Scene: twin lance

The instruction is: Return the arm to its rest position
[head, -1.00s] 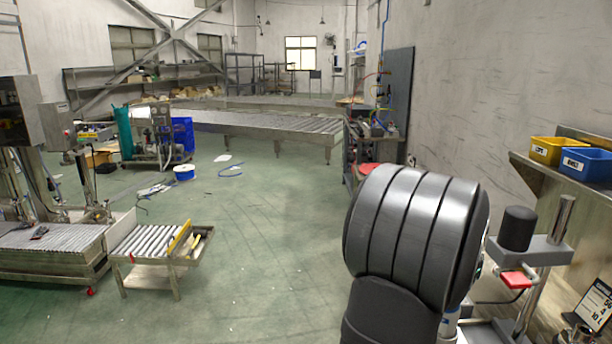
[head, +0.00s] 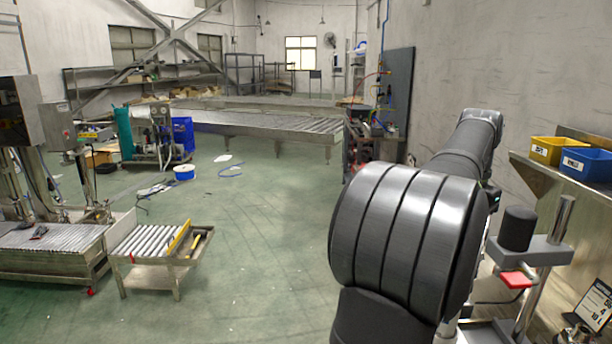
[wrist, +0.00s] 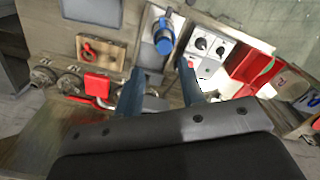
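My gripper (wrist: 160,74) shows in the wrist view with its two fingers apart and nothing visible between the tips. It points at a bench or panel with fittings, and I see no contact. In the head view my arm (head: 405,240) fills the lower right. Its large dark ribbed joint is in front, and a forearm link (head: 470,145) reaches back and up to the right. The gripper itself is hidden or out of sight in the head view.
The wrist view shows a blue-capped fitting (wrist: 163,40), a white panel with knobs (wrist: 208,45), a red bin (wrist: 250,65) and round valves (wrist: 55,78). The head view shows yellow (head: 552,150) and blue (head: 588,165) bins on the right shelf.

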